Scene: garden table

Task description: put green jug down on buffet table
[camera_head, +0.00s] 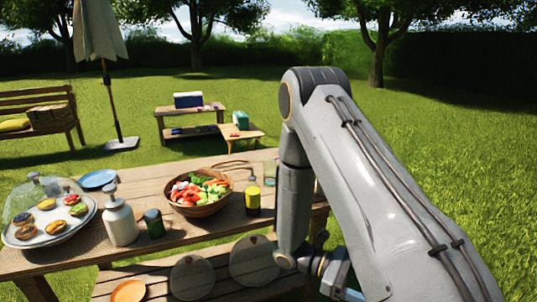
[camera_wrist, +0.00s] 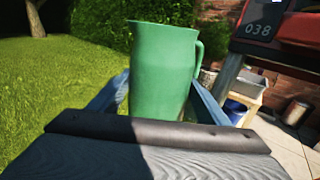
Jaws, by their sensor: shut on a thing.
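The green jug (camera_wrist: 162,70) stands upright in the middle of the wrist view, with its handle on the right. My gripper (camera_wrist: 160,98) is shut on it, one blue finger at each side. The jug's lower part is hidden behind the gripper body. I do not see the jug in the head view. The long wooden table (camera_head: 150,168) with food, which looks like the buffet table, stands at the left and middle of the head view. My arm reaches down past its right end, and the jug is apart from the tabletop as far as I can see.
A salad bowl (camera_head: 199,196), yellow-lidded jar (camera_head: 253,200), white pump bottle (camera_head: 120,220), dark jar (camera_head: 154,223), blue plate (camera_head: 97,179) and domed pastry stand (camera_head: 48,237) occupy the tabletop. Bare wood lies behind the bowl. A bench (camera_head: 118,276) holds plates in front.

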